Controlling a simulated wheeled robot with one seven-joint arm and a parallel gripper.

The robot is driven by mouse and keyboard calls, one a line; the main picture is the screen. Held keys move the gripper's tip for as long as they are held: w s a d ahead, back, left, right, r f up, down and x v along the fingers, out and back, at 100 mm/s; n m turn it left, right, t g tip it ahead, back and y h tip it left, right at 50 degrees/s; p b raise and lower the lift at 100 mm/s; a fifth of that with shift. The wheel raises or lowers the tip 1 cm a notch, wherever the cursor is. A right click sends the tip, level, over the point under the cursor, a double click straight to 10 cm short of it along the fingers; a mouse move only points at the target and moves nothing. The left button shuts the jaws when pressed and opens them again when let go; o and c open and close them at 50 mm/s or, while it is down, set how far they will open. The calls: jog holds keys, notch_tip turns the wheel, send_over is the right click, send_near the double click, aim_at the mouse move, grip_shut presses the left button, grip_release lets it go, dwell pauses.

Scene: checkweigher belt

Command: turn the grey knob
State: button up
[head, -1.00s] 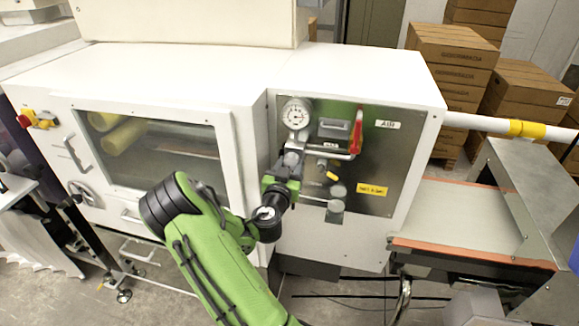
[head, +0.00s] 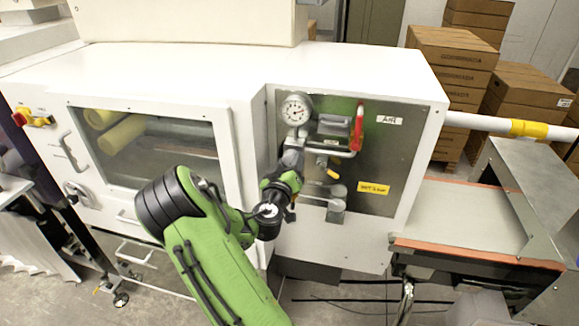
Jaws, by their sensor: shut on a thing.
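The grey knob (head: 293,142) is on the metal air panel, just below the round pressure gauge (head: 296,109). My gripper (head: 291,156) reaches up to it from below left and is shut on it. The jaws and wrist hide most of the knob, so any mark on it cannot be read. The gauge has a white face; its reading is too small to tell.
A red lever handle (head: 357,128) stands out right of the gauge, with a grey pipe below it. A conveyor belt (head: 470,215) lies right.

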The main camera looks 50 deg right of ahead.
jog(key=shift+n, duration=0.9)
jog(key=o, duration=1)
jog(key=shift+o, duration=0.2)
jog(key=shift+s+a+f+b, duration=0.1)
jog(key=shift+a+b, duration=0.25)
jog(key=shift+b, duration=0.05)
jog(key=b+v, duration=1.4)
jog(key=v, duration=0.1)
jog(key=shift+b, duration=0.3)
